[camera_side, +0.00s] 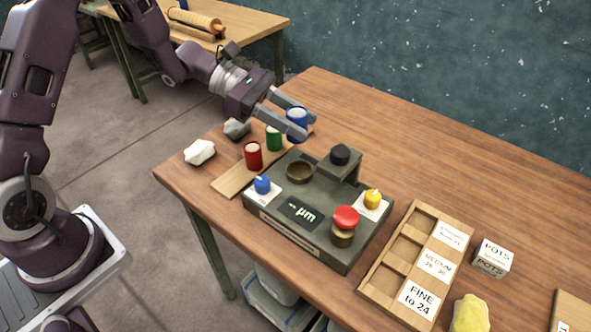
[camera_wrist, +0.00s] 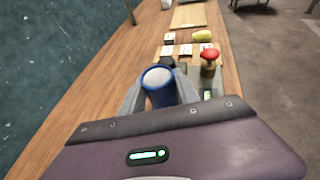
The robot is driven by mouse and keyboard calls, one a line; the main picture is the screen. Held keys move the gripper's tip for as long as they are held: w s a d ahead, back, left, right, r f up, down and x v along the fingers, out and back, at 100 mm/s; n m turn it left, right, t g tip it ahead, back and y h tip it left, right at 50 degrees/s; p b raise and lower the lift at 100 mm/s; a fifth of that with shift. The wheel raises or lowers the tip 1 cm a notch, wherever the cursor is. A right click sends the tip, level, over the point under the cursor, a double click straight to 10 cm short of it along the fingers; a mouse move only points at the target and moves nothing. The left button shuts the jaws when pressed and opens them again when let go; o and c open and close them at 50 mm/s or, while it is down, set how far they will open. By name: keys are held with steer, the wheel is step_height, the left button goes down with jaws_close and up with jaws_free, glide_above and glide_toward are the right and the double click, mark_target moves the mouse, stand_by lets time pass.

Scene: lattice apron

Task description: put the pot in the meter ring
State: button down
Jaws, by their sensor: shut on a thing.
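My gripper (camera_side: 291,116) is shut on a blue pot (camera_side: 297,117) with a pale top. It holds the pot upright above the back end of a wooden strip, behind the meter. In the wrist view the blue pot (camera_wrist: 158,86) sits between the fingers. The meter (camera_side: 318,219) is a dark grey box with a display reading "-- µm". Its round brass ring (camera_side: 300,171) is on top at the back left and looks empty. In the wrist view the ring cannot be seen.
A red pot (camera_side: 253,156) and a green pot (camera_side: 274,139) stand on the wooden strip (camera_side: 232,182). The meter carries a blue knob (camera_side: 262,185), a yellow knob (camera_side: 372,199), a red button (camera_side: 346,217) and a black-topped post (camera_side: 340,155). A labelled sorting tray (camera_side: 386,280) stands to the right.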

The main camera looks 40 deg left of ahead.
steer(key=f, duration=0.9)
steer(key=shift+w+d+f, duration=0.1)
steer(key=shift+d+f, duration=0.25)
steer(key=c, duration=0.9)
jaws_free()
steer(key=shift+f, duration=0.15)
